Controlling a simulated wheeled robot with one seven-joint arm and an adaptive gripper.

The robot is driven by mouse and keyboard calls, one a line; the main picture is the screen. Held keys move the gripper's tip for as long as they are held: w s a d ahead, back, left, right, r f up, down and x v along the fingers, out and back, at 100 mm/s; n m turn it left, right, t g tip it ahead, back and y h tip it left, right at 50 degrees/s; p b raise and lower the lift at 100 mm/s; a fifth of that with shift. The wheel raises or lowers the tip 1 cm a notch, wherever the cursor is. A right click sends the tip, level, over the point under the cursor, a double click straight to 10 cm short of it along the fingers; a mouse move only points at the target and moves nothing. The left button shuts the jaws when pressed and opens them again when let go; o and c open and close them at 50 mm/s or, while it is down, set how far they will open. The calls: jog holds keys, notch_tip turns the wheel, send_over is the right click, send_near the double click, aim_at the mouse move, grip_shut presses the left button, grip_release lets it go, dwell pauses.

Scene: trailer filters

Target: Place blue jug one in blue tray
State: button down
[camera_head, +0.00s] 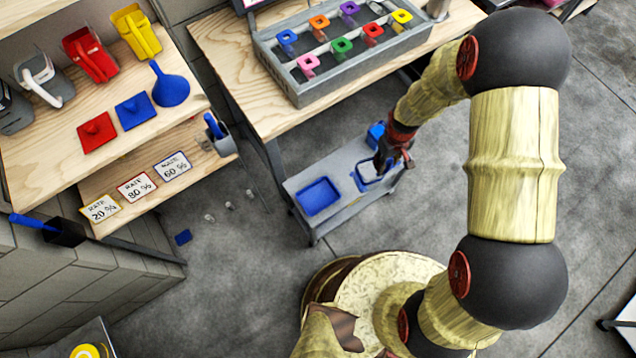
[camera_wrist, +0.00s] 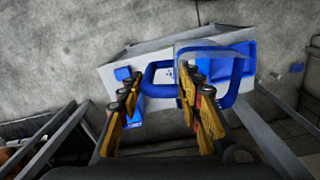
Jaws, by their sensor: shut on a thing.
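The blue jug (camera_head: 367,182) has a blue rim and a clear or grey body. In the head view it is over the right part of the small grey cart, right of the blue tray (camera_head: 318,196). My gripper (camera_head: 391,158) is shut on the jug at its handle side. In the wrist view the blue handle loop lies between my fingers (camera_wrist: 160,76), and the jug (camera_wrist: 236,92) extends to the right. The jug partly covers a blue surface behind it there. I cannot tell whether the jug touches the cart.
The grey cart (camera_head: 336,214) also carries a blue object (camera_head: 376,132) at its back right. A wooden table (camera_head: 222,52) with a grey bin of coloured pieces stands behind it. A wooden shelf (camera_head: 60,165) with jugs, lids and a funnel is at left.

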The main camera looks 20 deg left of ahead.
jog(key=s+a+f+n, duration=0.1)
jog(key=s+a+f, duration=0.1)
jog(key=f, duration=0.1)
jog(key=s+a+f+n, duration=0.1)
jog(key=f, duration=0.1)
jog(key=shift+s+a+n+b, duration=0.1)
jog(key=shift+s+n+b, duration=0.2)
jog(key=shift+b, duration=0.1)
jog(key=a+f+b, duration=0.6)
jog(key=a+f, duration=0.6)
jog(key=a, duration=0.1)
jog(key=shift+w+a+f, duration=0.15)
jog(key=shift+a+f, duration=0.25)
jog(key=shift+f+b, duration=0.1)
jog(key=shift+b, duration=0.25)
jog(key=c, duration=1.3)
grip_release()
jog(key=shift+o, duration=0.3)
notch_tip(320, 180, up, 12)
jog(key=p, duration=0.4)
